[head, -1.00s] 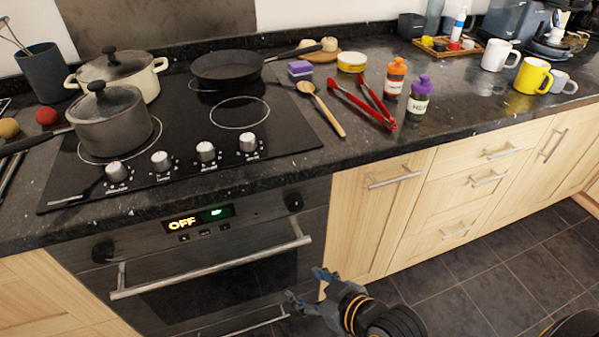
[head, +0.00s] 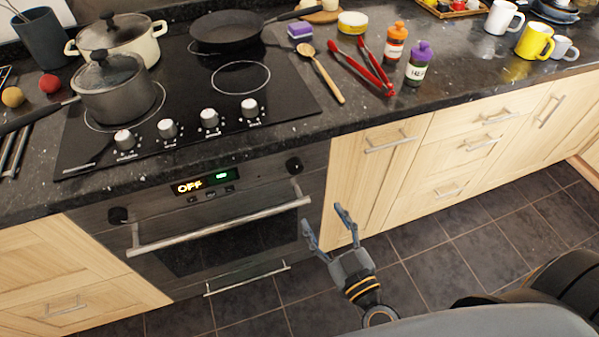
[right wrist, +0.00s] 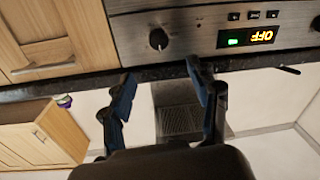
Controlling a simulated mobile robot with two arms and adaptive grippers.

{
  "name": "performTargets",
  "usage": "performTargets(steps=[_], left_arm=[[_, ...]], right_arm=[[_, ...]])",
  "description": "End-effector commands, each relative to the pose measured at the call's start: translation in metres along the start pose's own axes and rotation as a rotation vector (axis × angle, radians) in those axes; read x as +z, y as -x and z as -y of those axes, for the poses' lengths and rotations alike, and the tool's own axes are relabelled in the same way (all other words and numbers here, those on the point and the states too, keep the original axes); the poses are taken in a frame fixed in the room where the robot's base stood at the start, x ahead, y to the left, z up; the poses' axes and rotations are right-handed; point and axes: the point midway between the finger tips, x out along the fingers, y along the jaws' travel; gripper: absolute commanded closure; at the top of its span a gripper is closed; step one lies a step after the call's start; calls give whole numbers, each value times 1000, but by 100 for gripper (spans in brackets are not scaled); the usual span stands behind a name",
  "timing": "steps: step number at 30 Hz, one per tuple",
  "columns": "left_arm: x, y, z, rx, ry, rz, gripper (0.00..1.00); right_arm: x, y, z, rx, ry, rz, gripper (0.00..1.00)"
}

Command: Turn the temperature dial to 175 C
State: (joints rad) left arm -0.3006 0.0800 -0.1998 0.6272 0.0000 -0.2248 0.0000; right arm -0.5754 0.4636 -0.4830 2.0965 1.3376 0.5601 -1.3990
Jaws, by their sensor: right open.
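The oven front has two black dials, a left one (head: 118,215) and a right one (head: 294,166). I cannot read their markings or tell which sets temperature. Between them the oven display (head: 205,182) reads OFF in orange, with a small green sign. My right gripper (head: 326,222) is open and empty, below and slightly right of the right dial, with its fingers pointing up toward the oven. In the right wrist view, which is upside down, the right dial (right wrist: 158,39) lies ahead between the open fingers (right wrist: 160,78), apart from them. My left gripper is not in view.
The oven handle (head: 220,222) runs across the door below the dials, close to my right gripper. The black worktop edge (head: 350,134) juts above. The hob (head: 185,105) carries pots and a pan. Floor in front of the cupboards (head: 480,250) is clear.

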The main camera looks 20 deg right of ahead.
Motion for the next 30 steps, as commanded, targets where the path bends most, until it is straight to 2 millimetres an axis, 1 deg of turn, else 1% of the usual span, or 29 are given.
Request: performTargets(steps=[2,5,8,15,18,21,25,30], left_arm=[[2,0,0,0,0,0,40],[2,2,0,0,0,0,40],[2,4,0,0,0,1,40],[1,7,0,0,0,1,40],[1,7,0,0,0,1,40],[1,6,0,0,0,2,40],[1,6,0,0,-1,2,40],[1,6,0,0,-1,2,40]], right_arm=[[1,-4,-2,11,3,1,39],[0,-16,-3,12,3,0,39],[-1,-34,-3,12,2,-2,39],[-2,-87,-3,12,0,-3,39],[0,-106,-3,10,2,-2,39],[0,-120,-3,10,1,0,39],[1,-132,-3,9,2,1,39],[0,-138,-3,8,1,1,39]])
